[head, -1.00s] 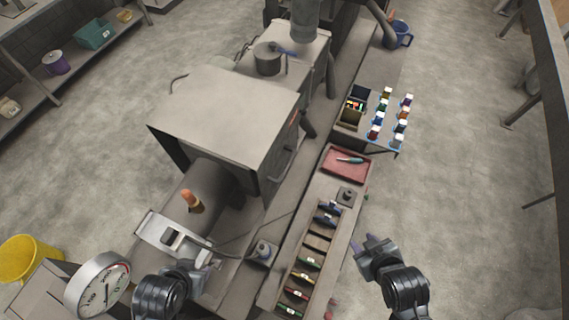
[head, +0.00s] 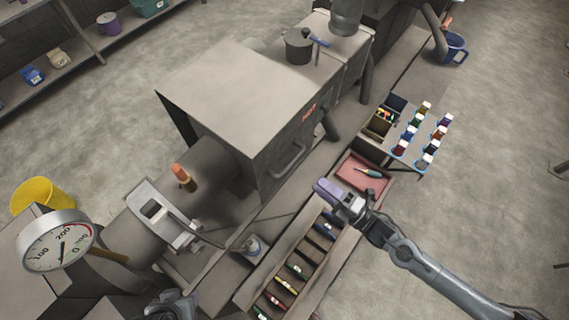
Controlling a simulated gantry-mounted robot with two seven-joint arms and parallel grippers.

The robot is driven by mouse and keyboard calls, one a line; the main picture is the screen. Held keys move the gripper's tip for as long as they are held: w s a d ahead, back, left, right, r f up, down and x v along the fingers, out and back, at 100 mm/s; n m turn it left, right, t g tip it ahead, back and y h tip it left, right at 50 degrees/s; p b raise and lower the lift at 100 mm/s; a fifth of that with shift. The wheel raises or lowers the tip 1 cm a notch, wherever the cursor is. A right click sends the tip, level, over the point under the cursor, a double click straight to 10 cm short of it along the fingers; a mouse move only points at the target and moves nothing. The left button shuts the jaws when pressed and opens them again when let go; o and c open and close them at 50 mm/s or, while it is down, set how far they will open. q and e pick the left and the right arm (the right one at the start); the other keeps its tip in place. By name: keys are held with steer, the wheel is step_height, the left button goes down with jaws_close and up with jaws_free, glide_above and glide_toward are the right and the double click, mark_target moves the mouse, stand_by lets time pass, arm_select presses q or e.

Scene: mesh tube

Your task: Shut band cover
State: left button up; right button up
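A large grey box-shaped cover (head: 235,95) sits over the machine in the middle of the head view, with a bar handle (head: 290,160) on its right side. I cannot tell for sure whether this is the band cover, or how far it is shut. My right gripper (head: 328,190) is right of and below the handle, apart from it, over the tool rail. Its purple-tipped fingers show edge-on, so their gap is unclear. My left gripper (head: 172,306) is at the bottom edge, partly cut off, below the grey device on the machine.
A slotted rack (head: 300,262) and a red tray (head: 362,175) with a screwdriver lie along the rail. Several small bottles (head: 420,135) stand behind. Open floor lies to the right.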

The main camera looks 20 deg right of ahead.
mark_target(293, 162)
steer(key=b+x, duration=0.2)
steer(key=x, duration=0.9)
steer(key=shift+w+r, duration=0.1)
steer(key=shift+r, duration=0.05)
jaws_close()
